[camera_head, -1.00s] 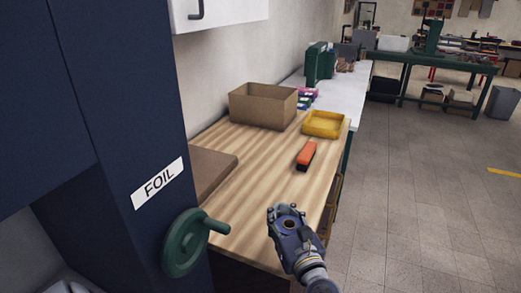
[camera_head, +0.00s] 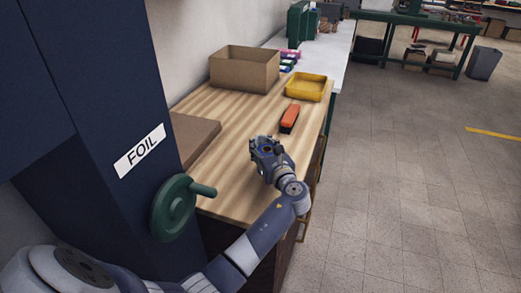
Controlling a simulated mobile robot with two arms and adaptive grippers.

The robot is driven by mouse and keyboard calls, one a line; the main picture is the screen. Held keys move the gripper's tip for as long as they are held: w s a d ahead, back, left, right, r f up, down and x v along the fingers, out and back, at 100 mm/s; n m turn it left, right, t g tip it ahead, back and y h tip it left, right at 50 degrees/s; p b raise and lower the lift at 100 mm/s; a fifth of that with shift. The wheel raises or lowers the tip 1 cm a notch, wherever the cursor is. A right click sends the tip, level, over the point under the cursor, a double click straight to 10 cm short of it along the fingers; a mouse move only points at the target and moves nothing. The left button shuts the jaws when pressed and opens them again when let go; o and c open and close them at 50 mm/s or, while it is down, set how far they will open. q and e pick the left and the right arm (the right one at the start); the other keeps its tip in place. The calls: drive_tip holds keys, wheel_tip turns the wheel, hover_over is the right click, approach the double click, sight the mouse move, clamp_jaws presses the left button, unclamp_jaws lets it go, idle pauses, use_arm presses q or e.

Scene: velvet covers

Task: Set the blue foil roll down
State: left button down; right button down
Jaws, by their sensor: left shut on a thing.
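My left gripper (camera_head: 263,150) is over the near right part of the wooden worktop (camera_head: 228,204), seen from above and behind. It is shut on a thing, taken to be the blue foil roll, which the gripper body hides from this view. I cannot tell whether the roll touches the worktop. My right gripper is not in view.
An orange-and-black tool (camera_head: 290,118) lies just beyond the gripper. A yellow tray (camera_head: 306,88), an open cardboard box (camera_head: 243,69) and small coloured rolls (camera_head: 289,55) stand farther back. A brown board (camera_head: 194,136) lies left; a green handwheel (camera_head: 174,208) juts from the FOIL cabinet (camera_head: 108,120).

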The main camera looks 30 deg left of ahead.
use_arm(q)
drive_tip(key=shift+f, duration=1.2)
drive_tip(key=c, duration=0.9)
unclamp_jaws()
drive_tip(key=shift+f, duration=0.1)
drive_tip(key=shift+c, duration=0.2)
drive_tip(key=b+v, duration=0.1)
drive_tip(key=v, duration=1.1)
